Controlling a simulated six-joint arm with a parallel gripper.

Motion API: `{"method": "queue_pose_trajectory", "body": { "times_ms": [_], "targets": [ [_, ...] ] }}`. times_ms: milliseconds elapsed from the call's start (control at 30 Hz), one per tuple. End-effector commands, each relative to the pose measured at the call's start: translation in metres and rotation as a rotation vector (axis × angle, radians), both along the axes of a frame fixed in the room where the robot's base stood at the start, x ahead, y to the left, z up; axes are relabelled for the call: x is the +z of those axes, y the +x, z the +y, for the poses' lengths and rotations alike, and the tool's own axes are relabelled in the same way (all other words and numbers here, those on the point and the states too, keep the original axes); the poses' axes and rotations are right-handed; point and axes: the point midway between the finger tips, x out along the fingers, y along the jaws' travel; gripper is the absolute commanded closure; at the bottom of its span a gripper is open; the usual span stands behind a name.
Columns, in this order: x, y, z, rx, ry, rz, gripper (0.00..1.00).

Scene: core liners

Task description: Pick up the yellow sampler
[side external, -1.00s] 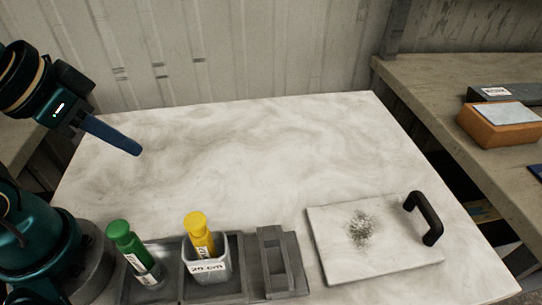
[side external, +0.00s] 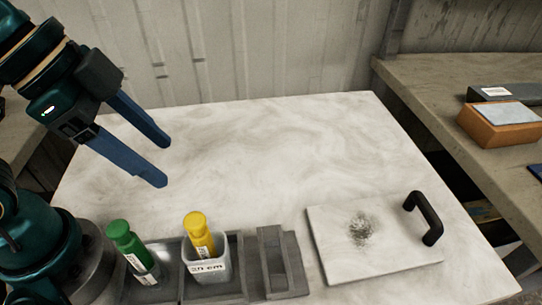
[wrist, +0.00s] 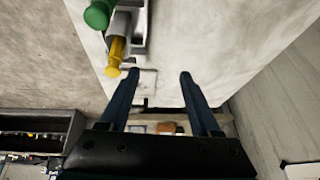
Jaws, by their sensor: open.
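The yellow sampler (side external: 199,234) stands in a pale cup labelled "20 cm" (side external: 207,262) in the grey rack, leaning slightly; its lower part is hidden in the cup. In the wrist view the yellow sampler (wrist: 115,58) shows left of my fingers. My gripper (side external: 163,163) is open and empty, above the table's left side, up and to the left of the yellow sampler in the side view. Its two blue fingers also show in the wrist view (wrist: 159,75).
A green sampler (side external: 128,245) stands in the left part of the grey rack (side external: 272,264). A pale slab with a black handle (side external: 375,258) lies to the right. The back of the marble table (side external: 270,140) is clear. A side bench holds an orange block (side external: 495,130).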

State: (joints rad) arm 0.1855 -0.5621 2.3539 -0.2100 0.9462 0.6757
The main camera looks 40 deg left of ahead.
Motion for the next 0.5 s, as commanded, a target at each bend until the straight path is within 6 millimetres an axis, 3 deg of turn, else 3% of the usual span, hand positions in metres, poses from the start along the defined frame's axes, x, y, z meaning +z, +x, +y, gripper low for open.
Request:
{"method": "queue_pose_trajectory", "body": {
  "times_ms": [33,100,200,500],
  "targets": [
    [0.000,-0.004,-0.020,-0.150,0.001,0.022,0.36],
    [0.000,-0.010,-0.040,-0.295,-0.005,0.041,0.36],
    [-0.002,-0.018,-0.057,-0.389,-0.014,0.073,0.36],
    [-0.022,-0.023,-0.069,-0.426,-0.006,0.099,0.36]
  ]
}}
